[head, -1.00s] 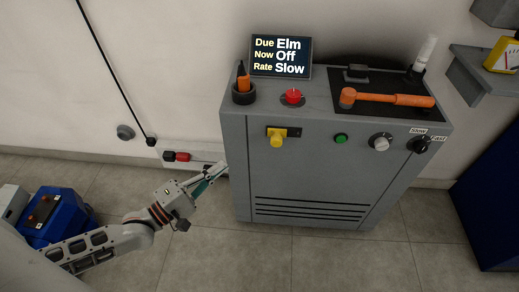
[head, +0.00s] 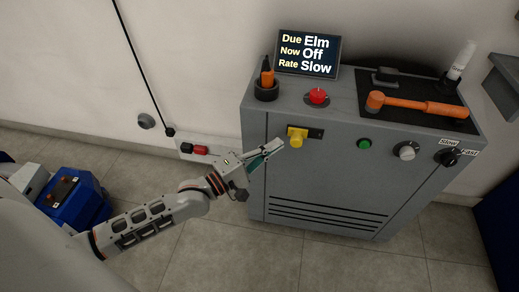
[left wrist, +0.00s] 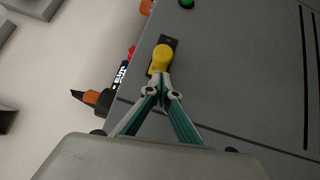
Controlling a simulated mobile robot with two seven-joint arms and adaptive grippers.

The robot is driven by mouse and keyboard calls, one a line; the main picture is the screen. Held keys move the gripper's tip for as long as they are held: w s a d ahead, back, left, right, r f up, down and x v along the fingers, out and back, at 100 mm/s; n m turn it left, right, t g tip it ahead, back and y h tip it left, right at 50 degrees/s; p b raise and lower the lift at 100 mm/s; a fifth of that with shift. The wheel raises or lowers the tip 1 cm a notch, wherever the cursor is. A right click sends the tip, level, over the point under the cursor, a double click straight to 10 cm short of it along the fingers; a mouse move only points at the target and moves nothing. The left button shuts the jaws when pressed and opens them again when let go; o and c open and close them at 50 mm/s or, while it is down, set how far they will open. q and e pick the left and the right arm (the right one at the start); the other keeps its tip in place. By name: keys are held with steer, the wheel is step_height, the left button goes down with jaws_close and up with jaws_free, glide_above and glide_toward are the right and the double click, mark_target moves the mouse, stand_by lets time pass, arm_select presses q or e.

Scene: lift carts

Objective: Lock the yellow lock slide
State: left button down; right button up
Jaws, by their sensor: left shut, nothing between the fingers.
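The yellow lock slide (head: 296,136) sits on a dark plate on the front of the grey cabinet (head: 330,185), at its left end. In the head view its yellow part is at the left of the plate. My left gripper (head: 279,146) is shut and empty, its tips just to the lower left of the yellow slide. In the left wrist view the slide's round yellow knob (left wrist: 161,57) is straight ahead of the shut fingertips (left wrist: 162,85). I cannot tell whether they touch it. My right gripper is not in view.
The cabinet front also bears a green button (head: 364,144), a grey knob (head: 406,152) and a black knob (head: 449,158). On top are a red knob (head: 318,96), an orange mallet (head: 410,104) and a display (head: 307,54). A blue case (head: 74,201) lies at left.

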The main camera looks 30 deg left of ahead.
mark_target(300, 145)
arm_select(q)
steer(key=shift+w+d+r, duration=0.2)
steer(key=shift+w+d, duration=0.05)
steer(key=shift+d, duration=0.4)
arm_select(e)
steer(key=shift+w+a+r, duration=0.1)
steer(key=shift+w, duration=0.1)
arm_select(q)
steer(key=shift+w+d+r+p, duration=0.1)
steer(key=shift+w+d+p, duration=0.1)
steer(key=shift+d, duration=0.45)
steer(key=shift+w+d+r+p, duration=0.1)
steer(key=shift+w+d+p, duration=0.1)
steer(key=shift+d, duration=0.4)
steer(key=shift+w+d, duration=0.25)
steer(key=shift+d, duration=0.65)
steer(key=shift+f, duration=0.15)
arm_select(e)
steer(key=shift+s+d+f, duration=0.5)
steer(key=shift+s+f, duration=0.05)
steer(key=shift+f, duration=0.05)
arm_select(q)
steer(key=shift+s+f, duration=0.1)
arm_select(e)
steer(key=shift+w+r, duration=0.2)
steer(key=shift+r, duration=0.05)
